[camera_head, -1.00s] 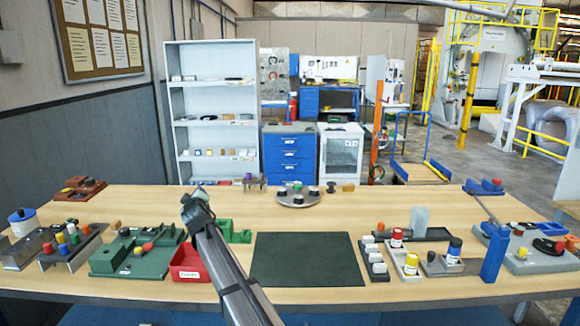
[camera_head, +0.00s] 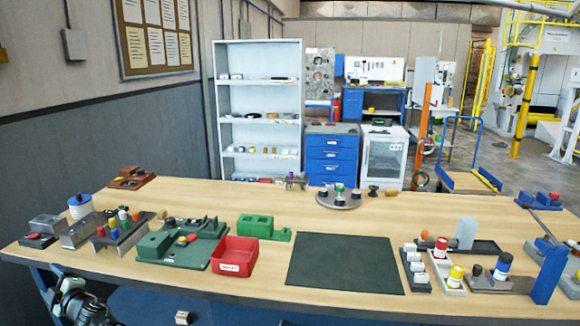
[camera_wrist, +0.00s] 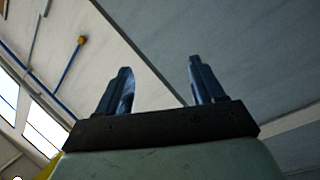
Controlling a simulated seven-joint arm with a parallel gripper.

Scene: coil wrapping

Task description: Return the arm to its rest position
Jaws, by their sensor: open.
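My gripper (camera_wrist: 159,75) is open and empty in the wrist view, its two dark blue fingers well apart. Behind the fingers are a grey wall or ceiling surface, pipes and bright windows; no table or parts show there. In the head view, a dark jointed part of my arm is at the lower left corner, in front of the table's near edge. The gripper itself cannot be made out in the head view. The wooden table (camera_head: 240,282) has no arm over it. The dark mat (camera_head: 345,262) lies bare.
A red bin (camera_head: 234,256), a green fixture (camera_head: 172,248) and a block with coloured pegs (camera_head: 119,231) stand left of the mat. A round grey plate with knobs (camera_head: 338,199) is at the back. Holders with red and yellow containers (camera_head: 448,270) and a blue post (camera_head: 549,275) stand right.

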